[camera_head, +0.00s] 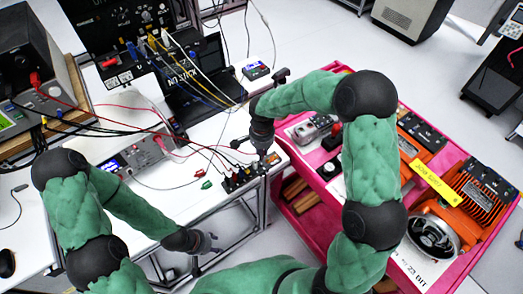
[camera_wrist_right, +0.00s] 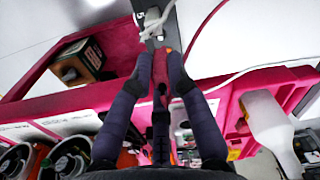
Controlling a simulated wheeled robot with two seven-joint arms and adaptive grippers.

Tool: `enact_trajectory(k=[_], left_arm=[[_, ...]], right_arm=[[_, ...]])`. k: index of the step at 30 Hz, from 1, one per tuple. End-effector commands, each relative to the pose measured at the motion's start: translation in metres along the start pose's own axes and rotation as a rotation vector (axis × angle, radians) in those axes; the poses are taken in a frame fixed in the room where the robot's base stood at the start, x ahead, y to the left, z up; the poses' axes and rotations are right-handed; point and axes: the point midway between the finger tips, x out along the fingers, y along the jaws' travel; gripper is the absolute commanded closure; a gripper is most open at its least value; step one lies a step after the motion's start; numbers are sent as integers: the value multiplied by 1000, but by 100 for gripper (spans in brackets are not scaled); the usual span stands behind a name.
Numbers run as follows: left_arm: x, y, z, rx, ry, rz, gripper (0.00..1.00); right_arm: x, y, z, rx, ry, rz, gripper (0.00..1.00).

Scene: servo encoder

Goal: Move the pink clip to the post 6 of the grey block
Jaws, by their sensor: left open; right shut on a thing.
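In the right wrist view, my right gripper (camera_wrist_right: 160,66) is shut on the pink clip (camera_wrist_right: 160,72), which lies between its two dark fingers. The grey block (camera_wrist_right: 169,30) is just beyond the fingertips, with white leads on it. I cannot tell whether the clip touches it, and post numbers are not readable. In the head view the block (camera_head: 240,179) looks dark and sits near the white table's right corner. My right gripper (camera_head: 262,153) is above and beside it, hiding the clip. My left gripper (camera_head: 207,243) is open and empty, low in front of the table.
A red clip (camera_head: 199,173) and a green clip (camera_head: 206,185) lie on the white table (camera_head: 180,205) left of the block. Thin leads run across to a grey instrument (camera_head: 145,153). A pink cart (camera_head: 310,215) with orange motors stands close on the right.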

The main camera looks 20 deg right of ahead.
Motion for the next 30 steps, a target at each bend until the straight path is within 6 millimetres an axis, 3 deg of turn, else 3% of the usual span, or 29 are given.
enact_trajectory(k=[16,30], left_arm=[[24,-9,-1,0,0,0,54],[27,-10,-1,0,0,0,54]], right_arm=[[35,0,0,0,0,0,100],[39,0,0,0,1,0,100]])
